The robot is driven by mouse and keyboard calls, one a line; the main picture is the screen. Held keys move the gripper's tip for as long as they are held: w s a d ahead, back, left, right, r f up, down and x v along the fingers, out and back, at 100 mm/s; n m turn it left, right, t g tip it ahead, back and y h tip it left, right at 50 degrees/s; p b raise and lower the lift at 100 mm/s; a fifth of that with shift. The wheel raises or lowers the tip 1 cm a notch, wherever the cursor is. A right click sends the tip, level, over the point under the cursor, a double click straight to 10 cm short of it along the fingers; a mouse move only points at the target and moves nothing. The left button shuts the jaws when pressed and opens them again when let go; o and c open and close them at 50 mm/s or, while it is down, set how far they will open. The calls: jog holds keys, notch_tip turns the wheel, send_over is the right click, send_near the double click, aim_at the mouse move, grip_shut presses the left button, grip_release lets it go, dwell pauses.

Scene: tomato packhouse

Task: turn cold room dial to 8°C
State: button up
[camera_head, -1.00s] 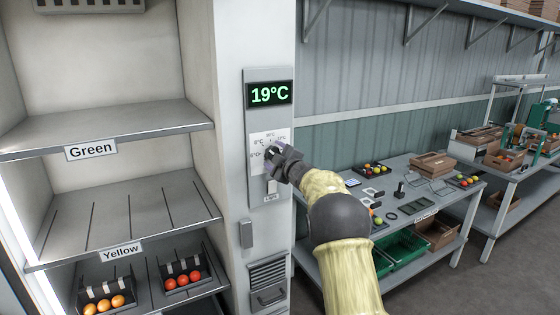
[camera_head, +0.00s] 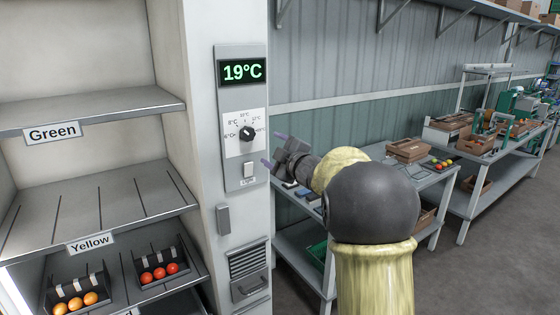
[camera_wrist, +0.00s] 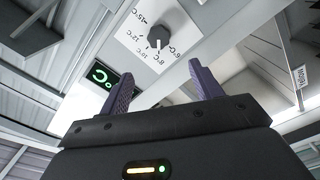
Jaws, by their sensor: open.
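The cold room dial (camera_head: 246,133) is a dark round knob on a white scale plate marked from 6°C to 15°C. It also shows in the wrist view (camera_wrist: 158,38), where its white pointer mark points at about the 8°C label. The green display (camera_head: 241,72) above it reads 19°C. My gripper (camera_head: 271,163) is open and empty, to the right of and below the dial, apart from it. In the wrist view the two purple fingers (camera_wrist: 163,85) have nothing between them, and the whole knob shows beyond them.
A switch (camera_head: 249,170) sits below the dial on the grey panel. Shelves labelled Green (camera_head: 52,133) and Yellow (camera_head: 90,243) stand at left, with tomatoes in dark trays below. A work table (camera_head: 420,190) with crates stands at right, behind my arm.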

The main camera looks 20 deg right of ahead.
jog(key=v, duration=0.2)
jog(key=shift+s+d, duration=0.15)
jog(key=shift+s, duration=0.25)
jog(key=s+f+m+g+h, duration=0.6)
jog(key=s+f+m, duration=0.5)
jog(key=f, duration=0.5)
jog(key=s+a+f+m+g, duration=0.2)
jog(key=s+f+g, duration=0.2)
jog(key=s, duration=0.7)
jog(key=s+a+f+m+g, duration=0.2)
jog(key=s+f, duration=0.6)
jog(key=s, duration=0.4)
jog(key=a+g, duration=0.1)
jog(key=g, duration=0.1)
jog(key=shift+f+g, duration=0.25)
jog(key=shift+g, duration=0.05)
